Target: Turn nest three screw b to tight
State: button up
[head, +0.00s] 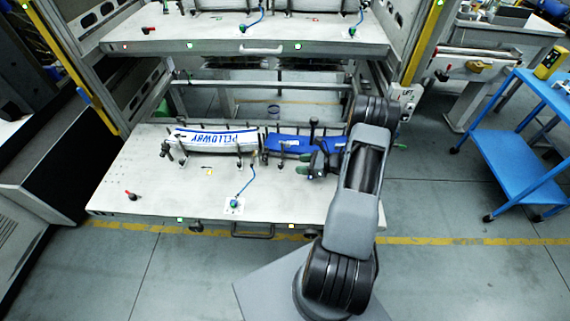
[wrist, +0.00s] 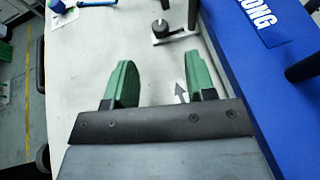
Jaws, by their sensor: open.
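My gripper (wrist: 160,62) has two green fingers spread apart with nothing between them. In the head view my gripper (head: 318,163) is over the right part of the pulled-out lower shelf (head: 130,180), beside the blue panel (head: 290,143). A small black-knobbed screw (wrist: 160,26) on a metal bracket shows beyond the fingertips in the wrist view, apart from them. A grey arrow mark (wrist: 181,93) lies on the white surface between the fingers. The blue panel (wrist: 240,70) with white letters "ONG" runs along the right. I cannot tell which screw is nest three screw b.
A blue-corded tool (head: 235,203) and a red-tipped item (head: 131,195) are on the shelf. The upper shelf (head: 270,35) overhangs the back. The shelf's front left is mostly clear.

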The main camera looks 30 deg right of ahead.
aim_at(282, 167)
jog(key=p+x, duration=0.1)
jog(key=x, duration=0.6)
jog(key=shift+w+a+f, duration=0.15)
jog(key=shift+w+a, duration=0.1)
jog(key=c, duration=0.9)
jog(key=m+t+h+b, duration=0.2)
jog(key=m+h+b, duration=0.1)
jog(key=m+t+h+b, duration=0.1)
jog(key=m+h, duration=0.1)
jog(key=shift+s+a+f+b, duration=0.25)
jog(key=shift+s+a+b, duration=0.05)
jog(key=shift+a+b, duration=0.1)
jog(key=shift+a+r+m+t+h+b, duration=0.15)
jog(key=shift+m+t+h+b, duration=0.2)
jog(key=shift+m+h+b, duration=0.7)
jog(key=shift+a+r+m+t+h+b, duration=0.1)
jog(key=shift+m+t+h+b, duration=0.25)
jog(key=shift+m+h+b, duration=0.7)
jog(key=shift+h, duration=0.3)
